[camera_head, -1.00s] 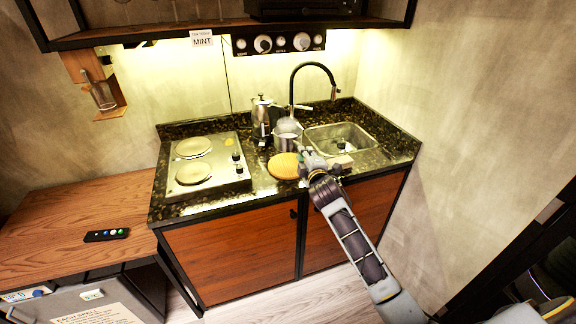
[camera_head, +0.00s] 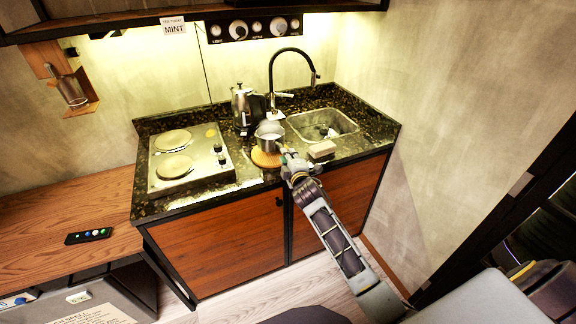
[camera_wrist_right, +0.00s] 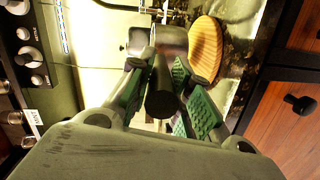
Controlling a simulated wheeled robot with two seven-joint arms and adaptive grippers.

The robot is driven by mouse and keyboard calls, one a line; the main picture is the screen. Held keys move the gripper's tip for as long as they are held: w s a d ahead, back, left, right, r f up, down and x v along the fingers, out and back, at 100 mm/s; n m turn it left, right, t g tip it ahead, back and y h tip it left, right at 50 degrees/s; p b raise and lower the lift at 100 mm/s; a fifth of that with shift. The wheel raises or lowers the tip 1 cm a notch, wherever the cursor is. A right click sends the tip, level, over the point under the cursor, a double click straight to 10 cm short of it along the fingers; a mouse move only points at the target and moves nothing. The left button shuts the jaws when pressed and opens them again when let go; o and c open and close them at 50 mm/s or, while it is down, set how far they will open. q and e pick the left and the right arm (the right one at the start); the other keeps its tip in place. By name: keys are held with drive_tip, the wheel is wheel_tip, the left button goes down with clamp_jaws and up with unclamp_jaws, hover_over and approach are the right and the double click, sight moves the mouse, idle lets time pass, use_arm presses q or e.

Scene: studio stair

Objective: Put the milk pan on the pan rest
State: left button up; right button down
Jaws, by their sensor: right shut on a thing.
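The milk pan (camera_head: 270,138) is a small grey metal pan. It overlaps the back of the pan rest (camera_head: 262,161), a round wooden disc on the dark counter, in the head view. My right gripper (camera_head: 290,156) is shut on the pan's dark handle. In the right wrist view the handle runs between the green-padded fingers (camera_wrist_right: 162,72), and the pan body (camera_wrist_right: 173,38) shows just beyond them, beside the pan rest (camera_wrist_right: 205,50). I cannot tell whether the pan touches the rest or hangs above it. My left gripper is not in view.
A steel kettle (camera_head: 240,106) stands behind the pan, to its left. The two-plate hob (camera_head: 190,184) is left, the sink (camera_head: 322,124) and black tap (camera_head: 272,72) are right and behind. A pale block (camera_head: 321,149) lies right of my gripper.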

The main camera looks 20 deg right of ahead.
drive_tip(key=shift+f, duration=1.75)
drive_tip(key=c, duration=1.3)
unclamp_jaws()
drive_tip(key=shift+f, duration=0.2)
drive_tip(key=shift+s+r, duration=0.1)
drive_tip(key=s+a+r+b, duration=0.1)
drive_tip(key=s, duration=1)
drive_tip(key=shift+s+a+r, duration=0.2)
drive_tip(key=shift+s+r, duration=0.05)
drive_tip(key=shift+s, duration=0.1)
